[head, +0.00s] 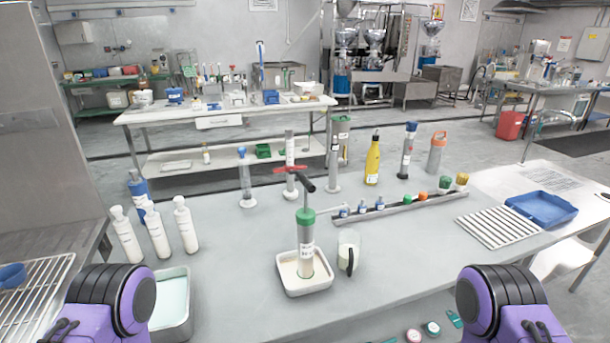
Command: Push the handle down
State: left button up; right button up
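The grinder (306,256) is an upright grey cylinder with a green cap (305,216), standing in a white square tray (284,277) on the grey table. A thin rod rises from the cap to a handle (308,186) with a black end; the rod shows well above the cap. A red bar lies just behind the black end, and I cannot tell whether it belongs to the handle. Purple and black parts of my two arms show at the bottom left and bottom right, well apart from the grinder. Neither gripper is in view, and nothing touches the handle.
A clear mug (347,252) with a black handle stands close right of the tray. White bottles (185,224) stand at left. Behind are tall cylinders, a yellow bottle (373,160) and a rack of small vials (396,208). A white rack (500,227) and blue tray (541,208) lie at right.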

aim_at(309, 187)
jog(key=u, duration=1.6)
jog(key=k, duration=1.15)
jog(key=z, duration=1.5)
jog(key=i, duration=0.5)
jog(key=z, duration=0.05)
